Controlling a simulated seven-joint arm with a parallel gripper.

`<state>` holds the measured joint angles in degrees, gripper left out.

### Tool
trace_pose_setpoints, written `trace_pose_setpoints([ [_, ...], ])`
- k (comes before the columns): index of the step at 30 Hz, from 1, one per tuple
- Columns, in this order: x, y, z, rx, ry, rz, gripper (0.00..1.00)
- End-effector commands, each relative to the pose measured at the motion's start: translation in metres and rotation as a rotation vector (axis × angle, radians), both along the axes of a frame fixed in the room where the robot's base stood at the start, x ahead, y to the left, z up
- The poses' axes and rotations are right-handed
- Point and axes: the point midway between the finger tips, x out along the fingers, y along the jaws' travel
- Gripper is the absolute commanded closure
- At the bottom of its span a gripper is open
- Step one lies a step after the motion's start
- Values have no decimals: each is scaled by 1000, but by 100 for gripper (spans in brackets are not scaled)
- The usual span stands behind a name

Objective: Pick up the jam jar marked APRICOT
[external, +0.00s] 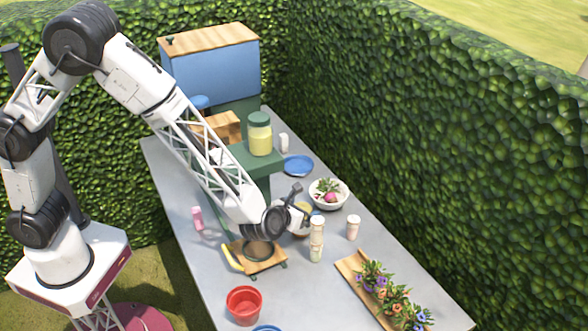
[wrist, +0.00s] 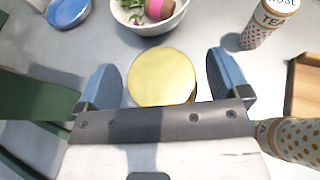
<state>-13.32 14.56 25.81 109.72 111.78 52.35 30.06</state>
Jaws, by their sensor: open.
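A round jar with a gold lid (wrist: 162,77) stands between the two blue fingers of my gripper (wrist: 165,68) in the wrist view. The fingers are apart, one on each side of the lid, with a gap at each side. I see the lid from above, so any label on the jar is hidden and I cannot read APRICOT. In the external view my gripper (external: 303,213) is low over the table, and only a little of the jar shows behind it.
A white bowl (external: 329,194) with vegetables and a blue plate (external: 298,166) lie beyond the jar. A green stand (external: 262,170), kitchen scale (external: 254,257), red pot (external: 244,306) and flower tray (external: 358,275) are around.

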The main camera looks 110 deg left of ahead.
Motion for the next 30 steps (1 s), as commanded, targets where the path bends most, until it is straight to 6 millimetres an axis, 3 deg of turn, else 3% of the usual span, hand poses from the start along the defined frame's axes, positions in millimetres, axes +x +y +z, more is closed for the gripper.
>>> trace_pose_setpoints([
  [18, 1, 2, -1, 0, 0, -1, 6],
  [30, 1, 2, -1, 0, 0, -1, 66],
])
